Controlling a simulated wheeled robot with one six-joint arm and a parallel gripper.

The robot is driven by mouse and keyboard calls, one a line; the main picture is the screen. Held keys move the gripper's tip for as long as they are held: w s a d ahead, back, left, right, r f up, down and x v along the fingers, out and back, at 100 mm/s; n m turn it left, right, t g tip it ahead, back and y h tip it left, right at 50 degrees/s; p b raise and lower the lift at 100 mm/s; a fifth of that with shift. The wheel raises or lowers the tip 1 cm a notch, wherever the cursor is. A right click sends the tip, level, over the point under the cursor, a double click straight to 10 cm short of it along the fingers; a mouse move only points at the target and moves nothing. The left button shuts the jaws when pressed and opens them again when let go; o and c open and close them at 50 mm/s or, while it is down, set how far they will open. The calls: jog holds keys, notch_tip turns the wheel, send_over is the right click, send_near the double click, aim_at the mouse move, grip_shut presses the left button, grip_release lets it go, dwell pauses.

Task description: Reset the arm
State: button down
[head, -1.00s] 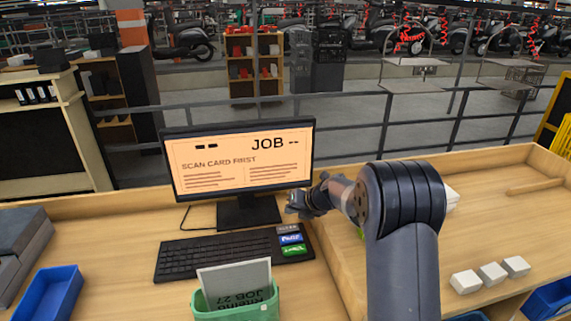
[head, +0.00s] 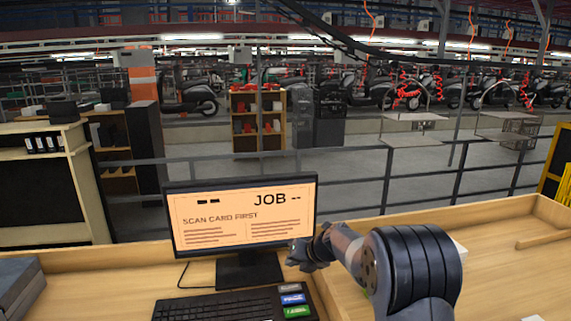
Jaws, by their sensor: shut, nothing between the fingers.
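My gripper (head: 303,256) is in the head view, at the lower right edge of the monitor, above the desk. It is shut and holds nothing. My arm reaches in from the lower right, bent, and hides part of the desk behind it.
A raised wooden rim (head: 495,213) borders the desk at the back right. A grey box (head: 18,283) stands at the left. A metal railing (head: 420,192) runs behind the desk, with shelves (head: 257,118) and scooters (head: 190,92) beyond. The right desk surface looks mostly clear.

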notch_tip(320, 180, up, 2)
jog(key=shift+r+p, duration=0.1)
jog(key=shift+p, duration=0.85)
jog(key=shift+f, duration=0.2)
jog(key=b, duration=0.6)
send_over(293, 289)
notch_tip(293, 289, down, 5)
jog(key=shift+s, duration=0.1)
jog(key=p, duration=0.2)
jog(key=shift+d+p, duration=0.15)
jog(key=shift+p, duration=0.2)
jog(key=shift+p, duration=0.4)
jog(key=shift+r+p, duration=0.75)
jog(key=shift+p, duration=0.1)
notch_tip(293, 289, down, 3)
jog(key=b, duration=0.2)
jog(key=shift+r+b, duration=0.2)
jog(key=shift+b, duration=1)
